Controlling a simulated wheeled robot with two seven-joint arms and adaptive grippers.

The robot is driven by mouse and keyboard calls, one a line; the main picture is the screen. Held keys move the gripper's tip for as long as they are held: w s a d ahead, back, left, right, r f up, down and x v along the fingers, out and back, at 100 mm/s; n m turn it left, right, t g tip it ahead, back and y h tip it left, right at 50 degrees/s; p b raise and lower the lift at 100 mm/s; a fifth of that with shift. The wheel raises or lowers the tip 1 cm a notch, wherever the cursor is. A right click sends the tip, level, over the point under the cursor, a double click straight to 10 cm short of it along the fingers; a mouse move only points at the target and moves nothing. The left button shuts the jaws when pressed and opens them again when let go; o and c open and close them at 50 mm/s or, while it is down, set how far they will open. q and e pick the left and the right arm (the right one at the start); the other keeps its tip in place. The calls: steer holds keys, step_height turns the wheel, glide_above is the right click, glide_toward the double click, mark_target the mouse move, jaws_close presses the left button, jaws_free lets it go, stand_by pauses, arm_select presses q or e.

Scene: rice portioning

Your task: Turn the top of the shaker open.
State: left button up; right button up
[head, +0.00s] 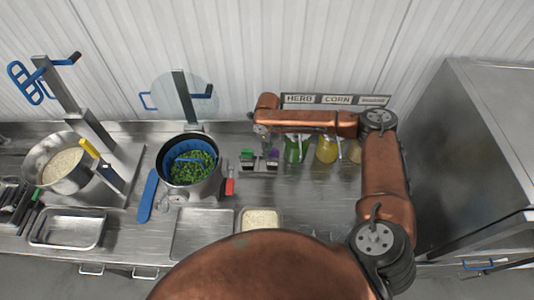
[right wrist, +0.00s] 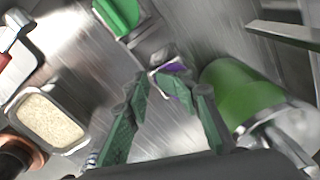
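The shaker with the purple top (head: 273,154) stands on the steel counter below the wall sign. Its purple top also shows in the right wrist view (right wrist: 175,67), partly hidden by the fingers. My right gripper (head: 263,143) reaches down over it from above. In the right wrist view its green-padded fingertips (right wrist: 160,88) lie close on either side of the top and look shut on it. Whether the top is turned cannot be told. A green-topped shaker (head: 247,154) stands just left of it. My left gripper is out of view.
A green container (head: 296,150) and a yellow one (head: 326,149) stand close to the right. A pot of green food (head: 190,168) is to the left, a bowl of rice (head: 63,165) farther left. A rice tray (head: 260,220) and an empty tray (head: 203,234) lie in front.

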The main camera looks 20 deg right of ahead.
steer(key=shift+r, duration=0.1)
step_height(320, 180, up, 8)
steer(key=p, duration=0.7)
stand_by(0.3)
